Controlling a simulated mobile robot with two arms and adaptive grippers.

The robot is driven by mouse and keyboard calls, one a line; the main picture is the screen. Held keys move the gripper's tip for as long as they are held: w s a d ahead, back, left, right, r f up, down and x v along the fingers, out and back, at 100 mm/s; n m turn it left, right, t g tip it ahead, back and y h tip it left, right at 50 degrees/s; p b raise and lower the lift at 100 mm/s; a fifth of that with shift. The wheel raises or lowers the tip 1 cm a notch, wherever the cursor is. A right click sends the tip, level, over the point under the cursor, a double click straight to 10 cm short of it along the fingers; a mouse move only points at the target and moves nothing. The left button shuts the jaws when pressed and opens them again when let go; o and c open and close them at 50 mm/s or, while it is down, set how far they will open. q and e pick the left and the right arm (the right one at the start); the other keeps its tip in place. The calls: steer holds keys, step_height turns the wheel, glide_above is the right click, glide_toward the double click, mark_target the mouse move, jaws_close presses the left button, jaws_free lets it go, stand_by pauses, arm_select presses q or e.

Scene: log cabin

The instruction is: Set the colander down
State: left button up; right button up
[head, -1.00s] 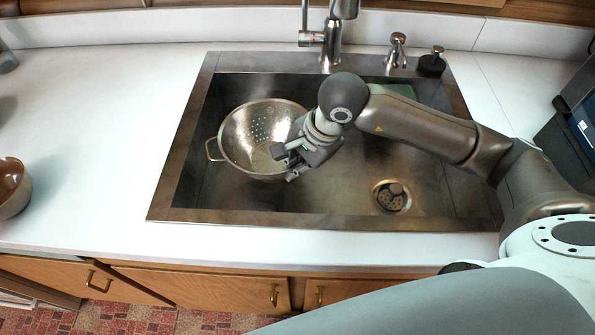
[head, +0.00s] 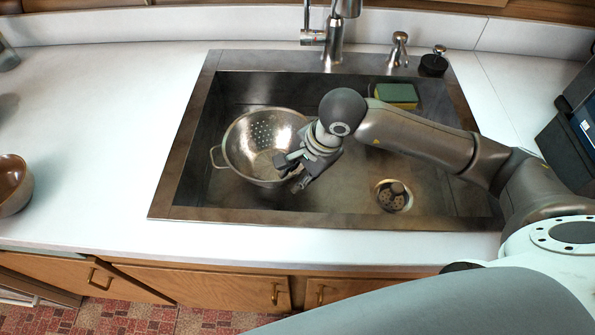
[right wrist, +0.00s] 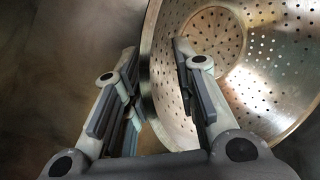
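The metal colander (head: 240,145) sits upright at the left of the sink (head: 185,190), at or very near its floor. Its wire handle (head: 214,157) points left. My right gripper (head: 290,173) is at the colander's right rim. In the right wrist view, my right gripper (right wrist: 155,75) is open, with one finger inside the colander (right wrist: 265,75) and the other outside. The rim lies between the spread fingers. The far-side handle is hidden by my gripper. My left gripper is not in view.
A faucet (head: 335,38) and dispensers (head: 399,50) stand behind the sink. A green and yellow sponge (head: 395,95) lies at the sink's back right. The drain (head: 393,196) is front right. A brown bowl (head: 14,186) stands on the left counter (head: 100,130).

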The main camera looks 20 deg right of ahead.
steer(key=shift+r, duration=0.2)
steer(key=v, duration=1.2)
steer(key=shift+b, duration=0.45)
steer(key=shift+s+f, duration=0.1)
